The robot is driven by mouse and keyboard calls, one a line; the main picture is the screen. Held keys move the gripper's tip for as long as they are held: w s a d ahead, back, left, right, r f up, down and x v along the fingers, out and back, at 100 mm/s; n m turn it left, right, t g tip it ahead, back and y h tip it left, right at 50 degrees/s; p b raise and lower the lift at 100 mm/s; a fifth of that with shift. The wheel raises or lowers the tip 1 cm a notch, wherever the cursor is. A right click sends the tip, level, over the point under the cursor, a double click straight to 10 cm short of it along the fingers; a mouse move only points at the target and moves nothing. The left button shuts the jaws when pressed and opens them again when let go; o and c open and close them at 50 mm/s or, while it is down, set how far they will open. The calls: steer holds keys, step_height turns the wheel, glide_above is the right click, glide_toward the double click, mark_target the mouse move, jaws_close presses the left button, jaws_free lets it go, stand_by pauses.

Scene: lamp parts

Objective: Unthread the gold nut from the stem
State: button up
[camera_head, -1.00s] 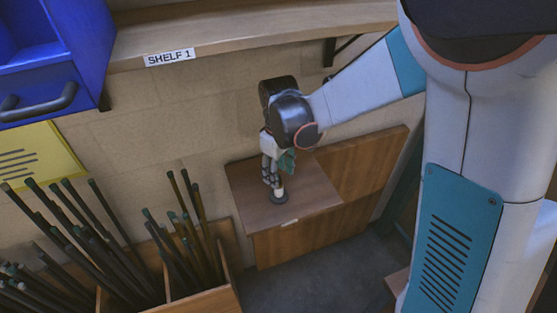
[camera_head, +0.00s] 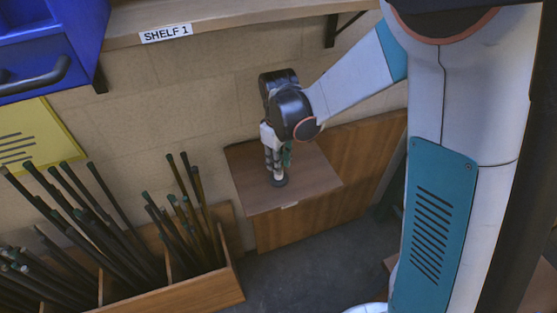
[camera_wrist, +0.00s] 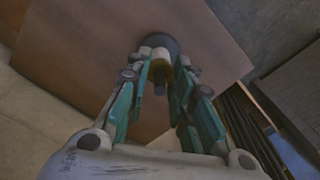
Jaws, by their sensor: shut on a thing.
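A dark round lamp base (camera_head: 279,182) stands on the brown wooden table top (camera_head: 315,179). In the wrist view, the base (camera_wrist: 171,42) shows beyond the fingertips. The gold nut (camera_wrist: 160,56) sits just above the base, around the dark stem (camera_wrist: 160,88), whose free end points toward the camera. My gripper (camera_wrist: 162,62) has its teal and grey fingers on both sides of the nut and is shut on it. In the head view, my gripper (camera_head: 275,168) points down over the base, and its fingers mostly hide the nut and stem.
A wooden bin (camera_head: 205,292) with several dark rods stands at the lower left. A shelf (camera_head: 240,17) labelled SHELF 1 and a blue drawer unit (camera_head: 35,80) are above. A wooden panel (camera_head: 360,165) rises behind the table top, which is otherwise clear.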

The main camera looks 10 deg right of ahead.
jaws_close()
steer(key=n, duration=0.3)
steer(key=shift+n+b, duration=0.3)
steer(key=shift+b, duration=0.1)
steer(key=n, duration=0.3)
steer(key=shift+n, duration=0.4)
steer(key=n+b, duration=0.1)
steer(key=n, duration=0.5)
steer(key=shift+r+n, duration=0.1)
steer(key=shift+n, duration=0.2)
steer(key=n+b, duration=0.1)
steer(key=n, duration=0.5)
steer(key=shift+n, duration=0.4)
steer(key=n+b, duration=0.1)
steer(key=n, duration=0.5)
steer(key=shift+r+n, duration=0.1)
steer(key=shift+n, duration=0.3)
